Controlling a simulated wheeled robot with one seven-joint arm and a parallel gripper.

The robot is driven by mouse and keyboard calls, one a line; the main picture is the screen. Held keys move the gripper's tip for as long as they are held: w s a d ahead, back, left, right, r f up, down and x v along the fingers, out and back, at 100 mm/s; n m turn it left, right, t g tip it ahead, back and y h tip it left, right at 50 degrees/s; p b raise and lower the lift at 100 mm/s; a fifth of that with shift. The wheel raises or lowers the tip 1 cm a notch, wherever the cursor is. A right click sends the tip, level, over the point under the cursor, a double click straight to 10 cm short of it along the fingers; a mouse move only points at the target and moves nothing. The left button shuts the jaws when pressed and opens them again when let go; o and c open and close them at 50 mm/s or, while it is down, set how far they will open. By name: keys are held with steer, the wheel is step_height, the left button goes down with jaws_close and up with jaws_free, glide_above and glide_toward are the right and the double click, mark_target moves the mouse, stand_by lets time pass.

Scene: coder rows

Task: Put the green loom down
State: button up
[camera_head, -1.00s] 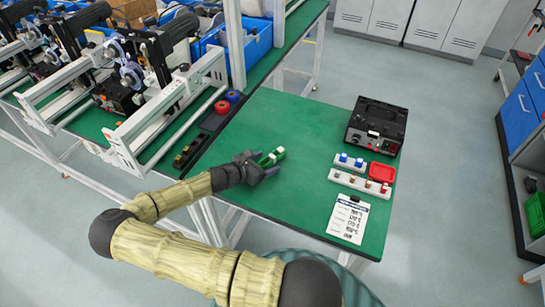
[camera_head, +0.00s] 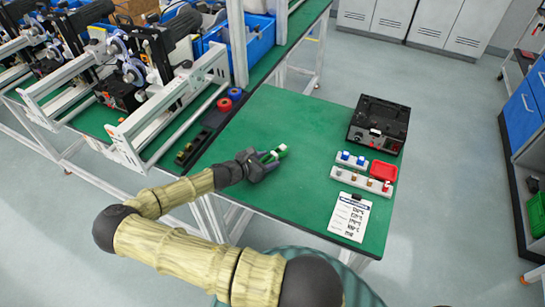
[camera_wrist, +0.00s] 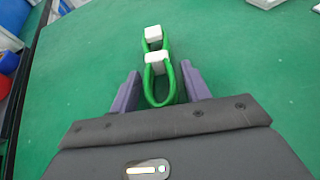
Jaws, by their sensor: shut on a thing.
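The green loom is a looped green cable bundle with two white connectors. In the head view, the green loom (camera_head: 275,153) sits at the tips of my gripper (camera_head: 268,160), over the left-middle part of the green table (camera_head: 285,118). In the wrist view, the green loom (camera_wrist: 163,85) lies between the two purple fingers of my gripper (camera_wrist: 160,92), with its white connectors pointing away. My gripper is shut on the loom. I cannot tell whether the loom touches the table top.
A black device (camera_head: 379,124), a red tray (camera_head: 384,171), two white connector strips (camera_head: 360,180) and a paper sheet (camera_head: 350,217) occupy the table's right side. Red and blue spools (camera_head: 230,97) stand by a dark rail at left. The table's middle is clear.

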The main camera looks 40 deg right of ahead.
mark_target(267, 158)
step_height(267, 158, up, 10)
steer(key=shift+r+b, duration=0.1)
steer(key=shift+b, duration=0.35)
stand_by(0.6)
